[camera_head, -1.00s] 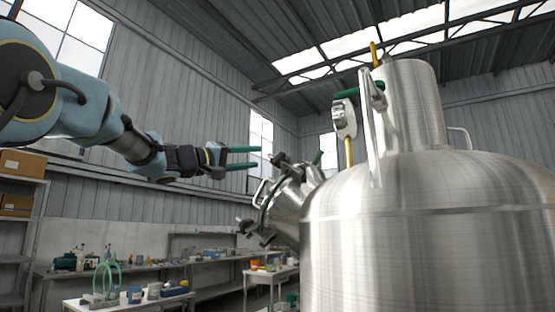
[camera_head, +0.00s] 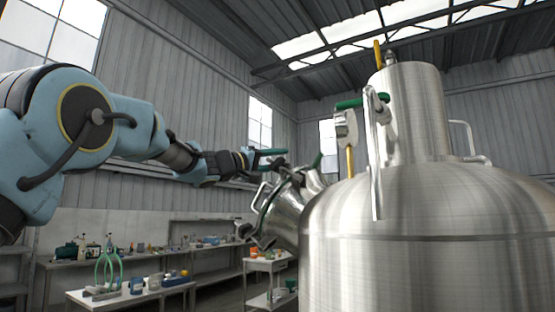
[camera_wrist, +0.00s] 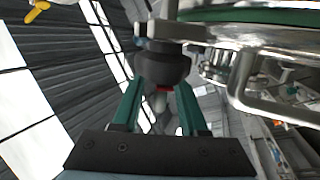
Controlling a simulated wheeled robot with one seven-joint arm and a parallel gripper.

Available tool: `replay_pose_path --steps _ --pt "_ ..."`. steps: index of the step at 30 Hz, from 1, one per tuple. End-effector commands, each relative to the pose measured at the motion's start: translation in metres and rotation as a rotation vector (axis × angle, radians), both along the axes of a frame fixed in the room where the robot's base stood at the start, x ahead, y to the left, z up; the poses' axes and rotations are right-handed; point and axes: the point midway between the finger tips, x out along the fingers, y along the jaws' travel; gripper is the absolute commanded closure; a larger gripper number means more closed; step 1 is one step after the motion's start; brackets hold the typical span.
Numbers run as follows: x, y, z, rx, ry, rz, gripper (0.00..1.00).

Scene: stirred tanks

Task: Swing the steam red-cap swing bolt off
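The swing bolt (camera_wrist: 163,65) shows in the wrist view as a dark round knob at the rim of a metal port, with a small red patch (camera_wrist: 166,88) on its near side. My gripper (camera_wrist: 160,88) has two green fingers spread apart, their tips close to the knob's two sides; I cannot tell whether they touch it. In the head view my gripper (camera_head: 284,156) is at the upper edge of the angled side port (camera_head: 285,212) on the steel tank (camera_head: 420,245). The bolt is too small to single out there.
A green-handled valve and a steel handle (camera_head: 375,160) rise from the tank right of my gripper. A looped metal handle (camera_wrist: 262,100) sits beside the bolt. A bench (camera_head: 120,298) with bottles stands low at left.

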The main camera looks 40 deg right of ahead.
Motion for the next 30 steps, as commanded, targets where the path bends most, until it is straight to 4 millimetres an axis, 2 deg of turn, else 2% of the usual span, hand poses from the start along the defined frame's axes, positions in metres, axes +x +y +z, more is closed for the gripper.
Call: replay_pose_path --steps 1,11,30 --pt "0.0 0.0002 0.0 0.0 0.0 0.0 0.64" --pt "0.0001 0.0003 0.0 0.0 0.0 0.0 1.0" --pt "0.0003 0.0004 -0.0001 0.001 0.0 0.001 1.0"
